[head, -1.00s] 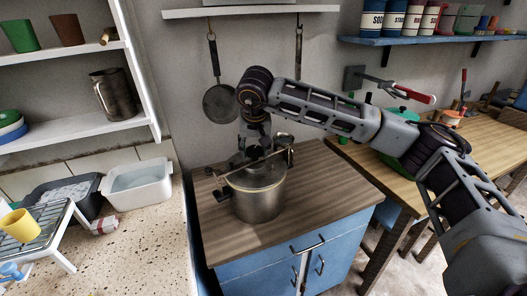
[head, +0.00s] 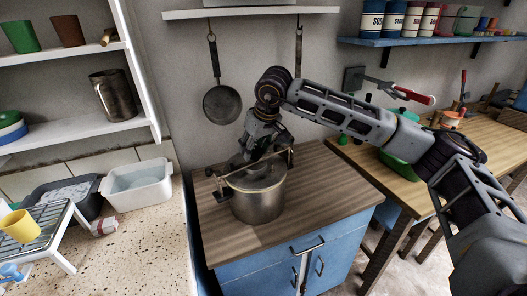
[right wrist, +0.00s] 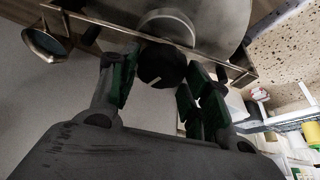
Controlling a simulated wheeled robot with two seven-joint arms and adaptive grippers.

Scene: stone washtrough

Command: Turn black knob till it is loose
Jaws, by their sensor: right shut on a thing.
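A steel pot (head: 258,206) stands on the wooden top of the blue cabinet, with a lid and a thin metal bar across its top. The black knob (right wrist: 160,68) shows in the right wrist view beside the bar (right wrist: 205,53), with a pale mark on its face. My right gripper (right wrist: 155,88) is shut on the knob, its green-padded fingers on either side. In the head view, the right gripper (head: 262,155) reaches down over the pot and hides the knob. My left gripper is in neither view.
The cabinet's wooden top (head: 325,190) is clear to the right of the pot. A frying pan (head: 222,104) hangs on the wall behind. A white basin (head: 137,185) stands on the speckled counter at left. A green bowl (head: 402,158) is on the right table.

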